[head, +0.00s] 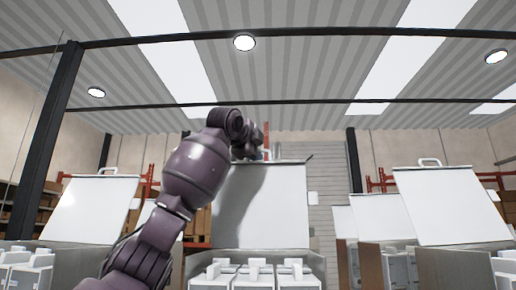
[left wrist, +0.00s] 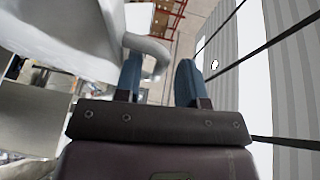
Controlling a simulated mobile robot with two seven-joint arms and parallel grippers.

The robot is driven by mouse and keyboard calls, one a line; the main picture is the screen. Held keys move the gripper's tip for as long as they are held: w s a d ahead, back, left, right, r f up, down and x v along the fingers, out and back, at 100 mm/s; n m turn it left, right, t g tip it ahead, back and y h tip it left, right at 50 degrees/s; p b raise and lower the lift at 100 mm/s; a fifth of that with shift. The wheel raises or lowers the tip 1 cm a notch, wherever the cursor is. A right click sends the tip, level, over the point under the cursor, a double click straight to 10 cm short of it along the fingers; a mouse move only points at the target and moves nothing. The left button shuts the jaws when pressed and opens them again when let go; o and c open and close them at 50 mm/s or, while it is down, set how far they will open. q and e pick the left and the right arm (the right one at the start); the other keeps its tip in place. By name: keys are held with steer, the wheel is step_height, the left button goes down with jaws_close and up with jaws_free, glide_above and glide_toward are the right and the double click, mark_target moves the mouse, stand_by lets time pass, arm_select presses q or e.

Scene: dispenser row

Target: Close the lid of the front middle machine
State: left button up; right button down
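The front middle machine (head: 258,275) has its white lid (head: 285,215) standing open, nearly upright. Its body shows at the bottom, with several white dispenser parts inside. My left arm rises in front of the lid, and my left gripper (head: 264,153) is at the lid's top edge, mostly hidden by my wrist. In the left wrist view my left gripper (left wrist: 160,70) has its two blue fingers spread apart. The grey curved lid handle (left wrist: 150,50) reaches between them, close to the left finger; I cannot tell whether it touches. My right gripper is not in view.
Another machine with an open lid (head: 92,210) stands at the left, and one with an open lid (head: 450,207) at the right. More open lids (head: 382,217) show behind on the right. A dark post (head: 50,140) and shelving stand farther back.

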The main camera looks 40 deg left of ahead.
arm_select(q)
steer(key=shift+x, duration=0.8)
jaws_close()
